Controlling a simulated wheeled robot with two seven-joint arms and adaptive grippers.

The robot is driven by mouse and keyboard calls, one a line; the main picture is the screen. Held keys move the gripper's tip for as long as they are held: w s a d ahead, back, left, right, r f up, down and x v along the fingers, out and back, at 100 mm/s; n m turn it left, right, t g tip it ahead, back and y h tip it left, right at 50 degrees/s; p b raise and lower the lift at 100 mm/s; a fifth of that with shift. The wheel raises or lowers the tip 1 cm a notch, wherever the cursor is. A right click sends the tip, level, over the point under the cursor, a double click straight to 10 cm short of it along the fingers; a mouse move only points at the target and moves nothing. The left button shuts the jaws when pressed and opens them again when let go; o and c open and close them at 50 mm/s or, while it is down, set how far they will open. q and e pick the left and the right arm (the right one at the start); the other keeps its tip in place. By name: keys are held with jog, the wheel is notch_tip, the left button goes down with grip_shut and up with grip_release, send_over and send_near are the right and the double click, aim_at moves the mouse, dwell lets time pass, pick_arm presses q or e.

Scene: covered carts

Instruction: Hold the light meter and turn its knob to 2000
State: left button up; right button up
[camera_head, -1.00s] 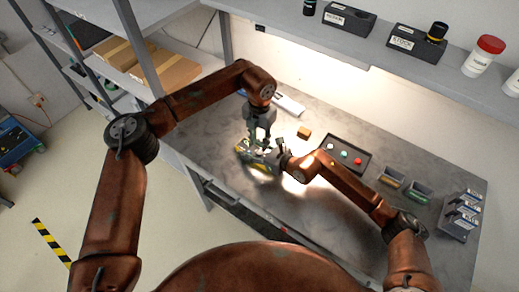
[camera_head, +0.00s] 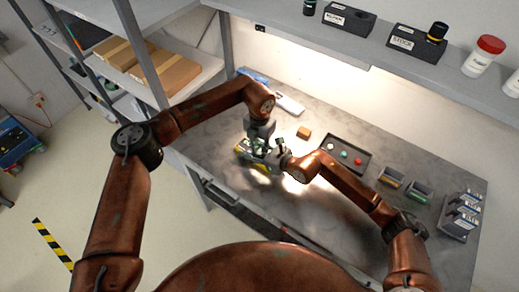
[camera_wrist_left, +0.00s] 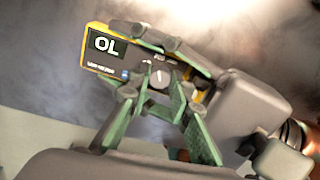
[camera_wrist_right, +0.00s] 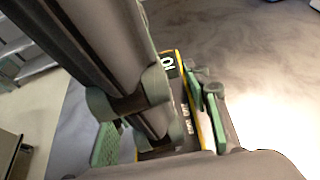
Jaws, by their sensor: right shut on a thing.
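The light meter, dark with a yellow edge, shows its display reading "OL" (camera_wrist_left: 106,44) in the left wrist view; it also shows in the head view (camera_head: 243,150) above the bench's left front part. My right gripper (camera_wrist_right: 160,122) is shut on the meter's body, with green fingers on either side of it. The round knob (camera_wrist_left: 160,78) sits on the meter's face. My left gripper (camera_wrist_left: 157,96) is over the face, its green fingers spread on both sides of the knob. I cannot tell whether they touch it. The knob's markings are too small to read.
A small brown block (camera_head: 304,132) and a dark tray (camera_head: 345,154) with coloured balls lie on the bench (camera_head: 335,215) to the right. A white-and-blue item (camera_head: 288,103) lies behind the grippers. A shelf (camera_head: 400,62) overhangs the back.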

pick_arm(q)
grip_shut()
jog(key=m, duration=0.4)
jog(key=shift+m, duration=0.4)
jog(key=m, duration=0.4)
jog(key=shift+m, duration=0.7)
jog(key=o, duration=0.6)
grip_release()
jog(key=shift+c, duration=0.2)
jog(key=shift+r, duration=0.1)
